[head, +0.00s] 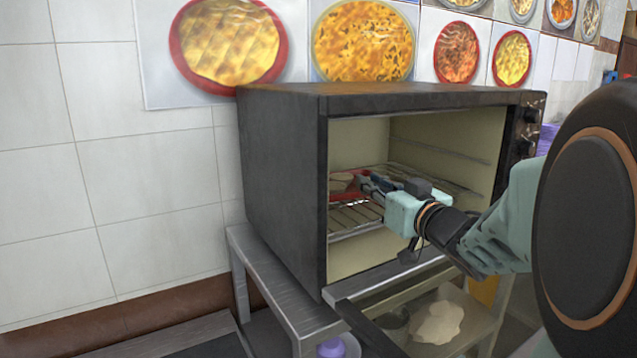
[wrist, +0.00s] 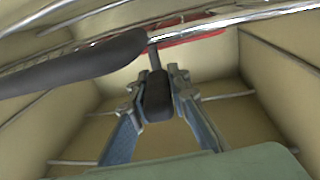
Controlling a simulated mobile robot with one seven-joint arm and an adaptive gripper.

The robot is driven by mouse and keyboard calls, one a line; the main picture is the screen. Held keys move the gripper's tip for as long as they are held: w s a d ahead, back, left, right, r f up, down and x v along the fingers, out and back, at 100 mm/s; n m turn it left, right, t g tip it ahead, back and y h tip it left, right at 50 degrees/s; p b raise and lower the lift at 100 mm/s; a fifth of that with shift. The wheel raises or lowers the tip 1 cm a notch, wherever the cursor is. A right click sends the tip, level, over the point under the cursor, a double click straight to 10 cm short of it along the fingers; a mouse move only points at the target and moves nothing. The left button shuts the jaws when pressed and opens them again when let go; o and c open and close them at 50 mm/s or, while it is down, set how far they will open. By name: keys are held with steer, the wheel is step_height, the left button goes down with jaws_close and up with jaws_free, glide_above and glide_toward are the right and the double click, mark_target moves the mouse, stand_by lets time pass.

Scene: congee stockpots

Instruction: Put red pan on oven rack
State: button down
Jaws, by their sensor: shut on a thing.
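The red pan (head: 345,190) is inside the open oven, at the wire oven rack (head: 355,216). Something brownish shows in or on it. My gripper (head: 368,183) reaches in through the oven's front opening. In the wrist view, my gripper (wrist: 156,95) is shut on a dark handle, whose thin stem runs toward the red pan (wrist: 195,32). Bright rack wires (wrist: 235,16) cross in front of part of the pan. Much of the pan is hidden, and I cannot tell whether it rests on the rack or hangs just above it.
The dark oven (head: 285,170) stands on a metal table (head: 280,300), with its glass door (head: 400,300) folded down in front. The oven's side walls are close to my gripper. A long dark bar (wrist: 75,68) crosses the wrist view's left; I cannot tell what it is.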

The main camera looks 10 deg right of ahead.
steer(key=shift+f, duration=0.1)
steer(key=c, duration=1.7)
jaws_free()
steer(key=shift+c, duration=0.2)
steer(key=shift+f, duration=0.1)
